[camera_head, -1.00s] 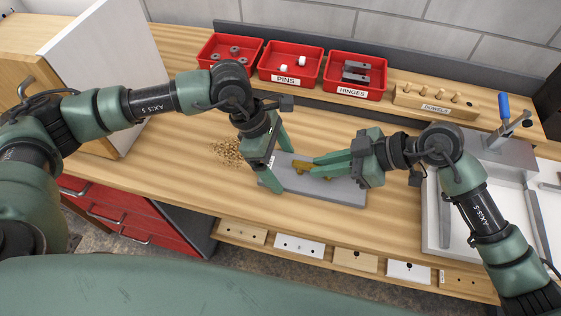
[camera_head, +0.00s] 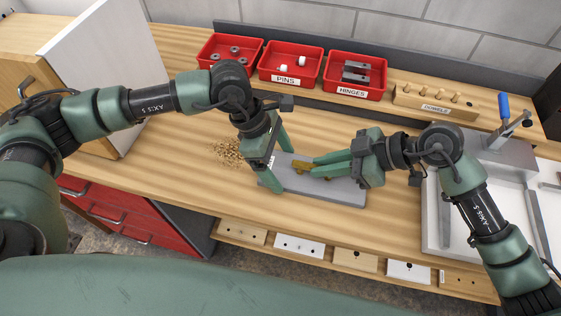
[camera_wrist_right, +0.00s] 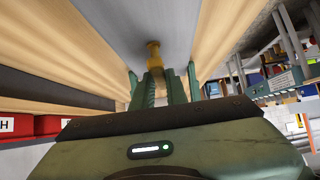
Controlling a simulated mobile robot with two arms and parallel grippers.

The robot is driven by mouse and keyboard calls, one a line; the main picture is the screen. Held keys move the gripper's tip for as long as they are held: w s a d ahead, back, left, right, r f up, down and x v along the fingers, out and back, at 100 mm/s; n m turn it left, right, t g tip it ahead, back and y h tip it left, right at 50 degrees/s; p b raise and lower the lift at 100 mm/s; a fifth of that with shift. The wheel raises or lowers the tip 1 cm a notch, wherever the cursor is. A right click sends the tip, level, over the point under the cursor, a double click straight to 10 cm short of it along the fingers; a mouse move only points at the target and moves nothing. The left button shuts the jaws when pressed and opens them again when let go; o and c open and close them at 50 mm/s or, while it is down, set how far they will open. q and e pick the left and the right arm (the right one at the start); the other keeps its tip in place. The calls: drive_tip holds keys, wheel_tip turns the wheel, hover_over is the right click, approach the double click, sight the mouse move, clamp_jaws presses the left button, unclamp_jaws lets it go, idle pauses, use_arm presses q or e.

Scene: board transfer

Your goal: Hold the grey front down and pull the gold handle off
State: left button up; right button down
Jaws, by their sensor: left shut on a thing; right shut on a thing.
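The grey front (camera_head: 338,190) lies flat on the wooden bench and also shows in the right wrist view (camera_wrist_right: 157,18). The gold handle (camera_head: 301,166) is on its upper face near the left end; in the right wrist view the handle (camera_wrist_right: 153,54) stands out from the grey surface. My left gripper (camera_head: 283,168) is shut on the left end of the grey front, one finger at its far edge and one at its near edge. My right gripper (camera_head: 317,168) comes in from the right, shut on the gold handle; its fingers partly hide it.
Wood shavings (camera_head: 227,152) lie left of the front. Red bins (camera_head: 352,92) and a dowel block (camera_head: 435,101) line the back. A white tray-like fixture (camera_head: 432,215) with a blue-handled clamp (camera_head: 504,106) stands at right. The bench (camera_head: 200,190) is clear at front left.

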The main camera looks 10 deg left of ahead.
drive_tip(key=shift+r, duration=0.25)
drive_tip(key=shift+r, duration=0.5)
drive_tip(key=shift+r, duration=0.4)
drive_tip(key=shift+r, duration=2.5)
drive_tip(key=shift+w, duration=0.1)
drive_tip(key=w+a, duration=0.3)
drive_tip(key=w, duration=0.9)
drive_tip(key=shift+f, duration=0.1)
